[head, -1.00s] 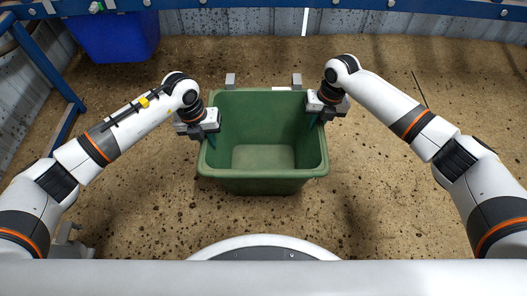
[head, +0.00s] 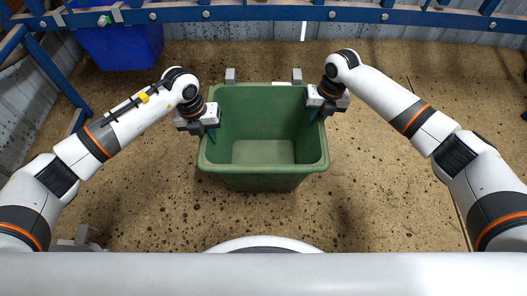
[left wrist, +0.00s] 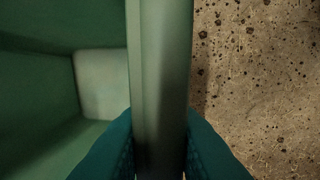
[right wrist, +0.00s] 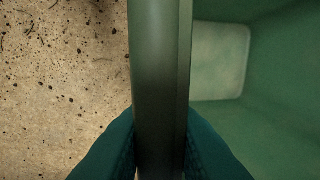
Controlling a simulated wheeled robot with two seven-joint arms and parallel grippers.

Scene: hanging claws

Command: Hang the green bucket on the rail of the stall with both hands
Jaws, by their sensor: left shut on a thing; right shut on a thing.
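The green bucket (head: 263,178) is upright and empty in the middle of the head view, held between my two arms. Two grey hooks (head: 297,76) stick up at its far rim. My left gripper (head: 210,134) is shut on its left rim, and the left wrist view shows the rim (left wrist: 160,70) between the teal fingers. My right gripper (head: 315,116) is shut on its right rim, with the rim (right wrist: 160,70) between the fingers in the right wrist view. The blue rail (head: 270,13) of the stall runs across the top of the head view, beyond the bucket.
A blue bucket (head: 122,45) hangs on the rail at the far left. A blue post or brace (head: 45,65) stands at the left by the grey wall. The speckled brown floor (head: 390,190) between the bucket and the rail is clear.

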